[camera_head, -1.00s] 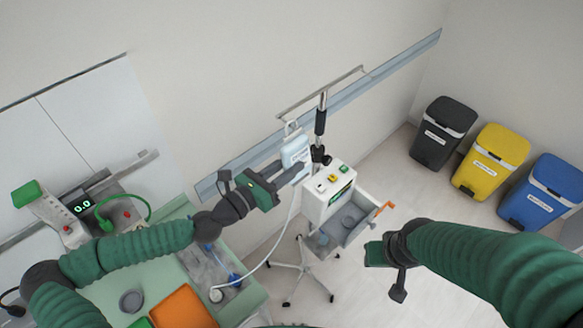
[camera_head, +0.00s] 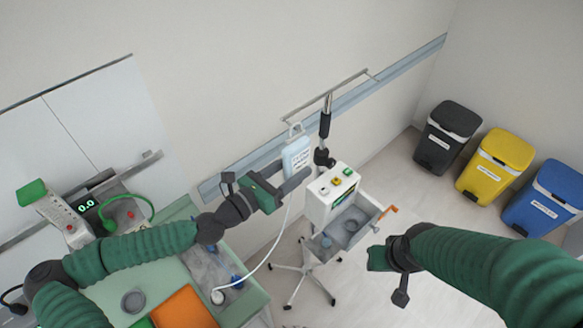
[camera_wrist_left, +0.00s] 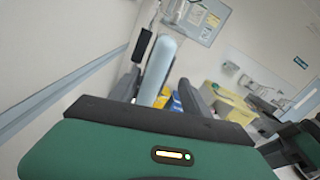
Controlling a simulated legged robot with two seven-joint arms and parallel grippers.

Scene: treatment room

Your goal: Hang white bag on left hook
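The white bag (camera_head: 297,158), a flat pouch with dark print, is upright below the left end of the pole's crossbar (camera_head: 325,94). Its top loop meets the hook at that end; the exact contact is too small to tell. My left gripper (camera_head: 294,184) is at the bag's lower part. In the left wrist view the bag (camera_wrist_left: 157,70) stands edge-on between the spread fingers of my left gripper (camera_wrist_left: 160,95), with slight gaps visible. My right gripper (camera_head: 376,257) is low at the right, apart from everything; its fingers are hidden.
A thin tube (camera_head: 280,235) runs down to the green table (camera_head: 110,292). Bins (camera_head: 447,135) stand at the right. Floor between is clear.

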